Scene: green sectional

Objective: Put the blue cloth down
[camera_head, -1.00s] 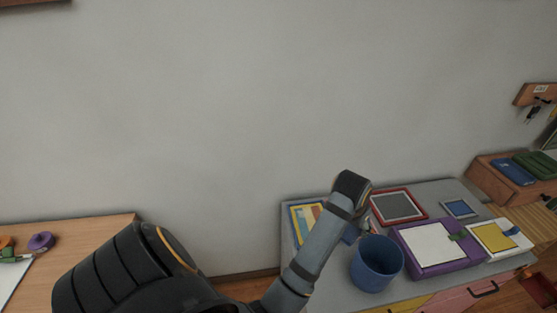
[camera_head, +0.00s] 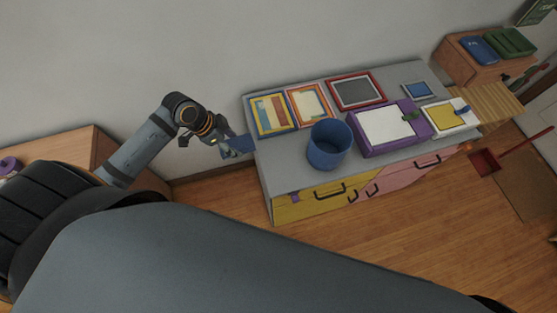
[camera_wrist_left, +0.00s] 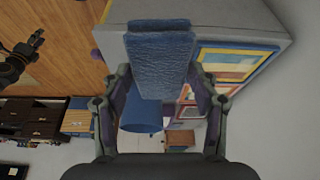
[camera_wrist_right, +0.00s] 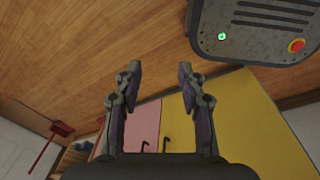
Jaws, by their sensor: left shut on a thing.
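The blue cloth (camera_head: 240,146) hangs in my left gripper (camera_head: 225,144), just left of the grey cabinet's corner in the head view. In the left wrist view the folded cloth (camera_wrist_left: 160,60) sits between the two fingers of the left gripper (camera_wrist_left: 160,76), which is shut on it. The cloth is clear of the floor; whether it touches the cabinet's edge I cannot tell. My right gripper (camera_wrist_right: 158,72) shows in the right wrist view, its fingers apart with nothing between them, above the floor in front of the yellow and pink cabinet fronts. It is not seen in the head view.
The grey cabinet top (camera_head: 289,176) carries a blue bin (camera_head: 329,146), several picture frames (camera_head: 357,91), a purple box (camera_head: 390,127) and a white box with a yellow panel (camera_head: 450,115). A wooden desk (camera_head: 72,146) stands at left. Open floor (camera_head: 300,236) lies between and in front.

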